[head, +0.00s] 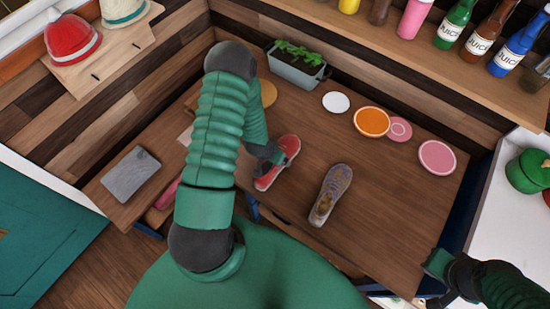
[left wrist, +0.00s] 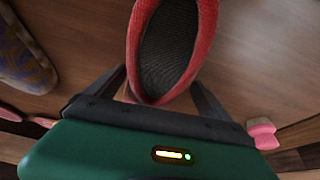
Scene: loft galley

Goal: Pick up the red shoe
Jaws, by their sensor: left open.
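The red shoe (head: 287,152) lies on the wooden table in the head view, partly hidden by my left gripper (head: 275,160). In the left wrist view the red shoe (left wrist: 133,50) shows its red collar and dark inside opening, just beyond my left gripper (left wrist: 158,92). The fingers are open, one on each side of the shoe's near end, and I cannot tell whether they touch it. My right gripper (head: 437,266) is at the table's lower right corner, far from the shoe; its jaws are too unclear to read.
A grey-brown patterned shoe (head: 330,194) lies right of the red one. Several plates, among them an orange one (head: 371,121), line the back right. A planter (head: 296,66) stands at the back, a grey slab (head: 130,174) at left. The front right of the table is clear.

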